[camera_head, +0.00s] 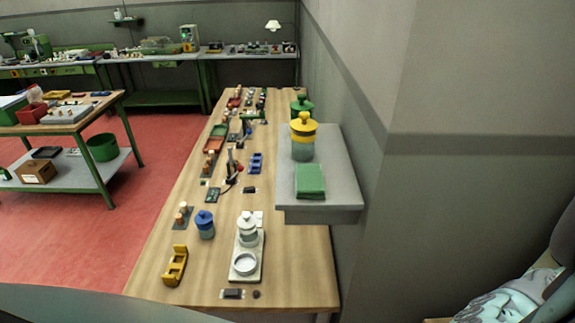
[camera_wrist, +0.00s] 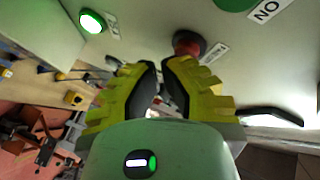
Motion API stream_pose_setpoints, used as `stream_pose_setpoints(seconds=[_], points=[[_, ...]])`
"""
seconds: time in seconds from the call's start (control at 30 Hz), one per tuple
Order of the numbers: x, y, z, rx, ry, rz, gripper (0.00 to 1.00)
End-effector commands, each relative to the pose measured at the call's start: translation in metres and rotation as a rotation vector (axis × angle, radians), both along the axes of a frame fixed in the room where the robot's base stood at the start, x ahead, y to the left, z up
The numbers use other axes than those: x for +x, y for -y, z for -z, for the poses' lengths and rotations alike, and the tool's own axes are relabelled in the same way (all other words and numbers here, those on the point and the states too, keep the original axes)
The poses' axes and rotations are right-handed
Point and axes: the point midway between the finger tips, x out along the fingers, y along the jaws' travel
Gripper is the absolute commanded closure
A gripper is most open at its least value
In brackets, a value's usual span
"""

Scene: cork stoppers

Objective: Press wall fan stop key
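In the wrist view, a pale wall panel (camera_wrist: 285,58) fills the upper right. It bears a red round button (camera_wrist: 188,43), beside a small label too blurred to read. A lit green button (camera_wrist: 91,22) is at the upper left, with its own label. Part of a larger green disc (camera_wrist: 235,3) shows at the top edge, near a label with the letters "NO" (camera_wrist: 267,10). My gripper (camera_wrist: 161,66) has its yellow-green fingers drawn together, tips just below the red button in the picture. It looks empty; contact with the button cannot be told. The head view shows neither panel nor gripper.
In the head view, a wooden workbench (camera_head: 290,275) holds jars and small parts. A grey wall shelf (camera_head: 335,190) juts over its right side, bearing a yellow-lidded jar (camera_head: 303,143) and a green block (camera_head: 310,181). Red floor (camera_head: 165,155) is open to the left.

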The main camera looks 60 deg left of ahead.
Motion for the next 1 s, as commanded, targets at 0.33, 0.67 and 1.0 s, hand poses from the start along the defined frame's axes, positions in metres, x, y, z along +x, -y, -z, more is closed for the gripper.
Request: stream_pose_setpoints(seconds=[0.33, 0.67, 1.0], points=[[-0.013, -0.009, 0.001, 0.002, -0.002, -0.003, 1.00], [-0.013, -0.011, 0.000, 0.001, -0.001, -0.004, 1.00], [-0.036, -0.026, 0.000, 0.000, -0.002, -0.005, 1.00]])
